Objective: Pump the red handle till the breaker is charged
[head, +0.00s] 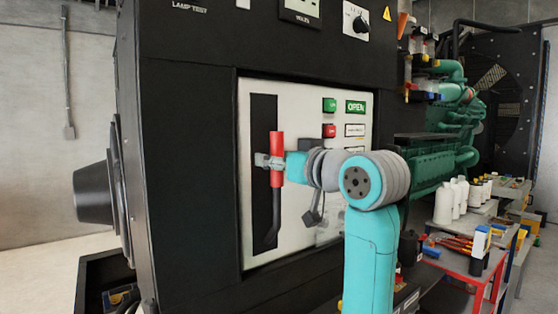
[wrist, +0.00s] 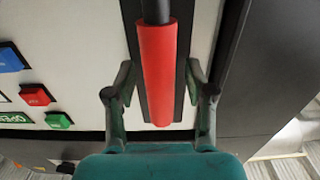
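The red handle (head: 277,145) is a red sleeve on a dark lever in the black slot of the white breaker panel (head: 300,110). In the head view it stands near upright, toward the top of the slot. In the wrist view the red handle (wrist: 158,70) runs between the two fingers of my gripper (wrist: 160,80). Gaps show on both sides of it, so the fingers are open around it and not closed on it.
A green button (head: 329,105) and a red button (head: 329,131) sit right of the slot; they also show in the wrist view.

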